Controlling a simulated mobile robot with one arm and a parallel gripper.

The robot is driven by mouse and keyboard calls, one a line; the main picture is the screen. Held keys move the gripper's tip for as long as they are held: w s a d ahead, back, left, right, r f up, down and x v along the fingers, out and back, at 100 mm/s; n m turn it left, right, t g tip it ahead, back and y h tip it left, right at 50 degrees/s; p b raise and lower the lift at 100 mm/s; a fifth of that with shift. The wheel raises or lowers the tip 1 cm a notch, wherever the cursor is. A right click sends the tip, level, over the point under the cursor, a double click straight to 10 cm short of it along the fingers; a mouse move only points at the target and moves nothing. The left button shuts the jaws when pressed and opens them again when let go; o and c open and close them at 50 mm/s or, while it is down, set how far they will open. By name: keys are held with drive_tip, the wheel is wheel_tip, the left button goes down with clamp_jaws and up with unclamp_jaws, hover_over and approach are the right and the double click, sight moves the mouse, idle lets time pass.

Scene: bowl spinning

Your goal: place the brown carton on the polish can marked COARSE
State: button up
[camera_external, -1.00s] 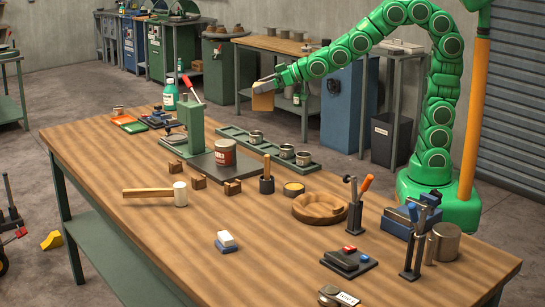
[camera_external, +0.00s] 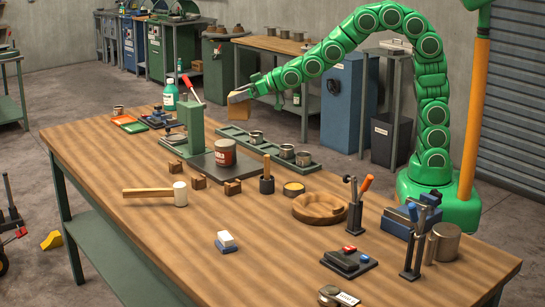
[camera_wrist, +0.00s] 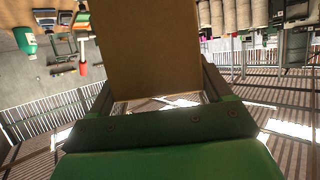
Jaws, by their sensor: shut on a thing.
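The brown carton (camera_external: 241,109) is held in the air above the far side of the workbench. My gripper (camera_external: 240,96) is shut on it. In the wrist view the carton (camera_wrist: 147,50) fills the top middle between the fingers of my gripper (camera_wrist: 155,90). A dark red can with a pale label (camera_external: 225,153) stands upright on a dark plate on the bench, below and slightly left of the carton, clearly apart from it. Its lettering is too small to read, so I cannot confirm COARSE.
A green press with a red-handled lever (camera_external: 192,120) stands just left of the red can. A green tray with several small tins (camera_external: 270,145) lies behind it. Wooden blocks, a mallet (camera_external: 155,192) and a wooden bowl (camera_external: 320,208) are nearer. The front left bench is mostly clear.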

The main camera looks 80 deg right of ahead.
sight(249, 110)
drive_tip(key=shift+w+f, duration=0.9)
drive_tip(key=shift+f, duration=0.6)
drive_tip(key=shift+w+f, duration=0.9)
drive_tip(key=shift+f, duration=0.6)
drive_tip(key=shift+w+f, duration=0.9)
drive_tip(key=shift+f, duration=0.6)
drive_tip(key=shift+f, duration=0.2)
drive_tip(key=o, duration=1.1)
drive_tip(key=shift+r, duration=0.1)
drive_tip(key=shift+s+r, duration=0.1)
drive_tip(key=shift+v, duration=5.9)
drive_tip(key=shift+s, duration=0.1)
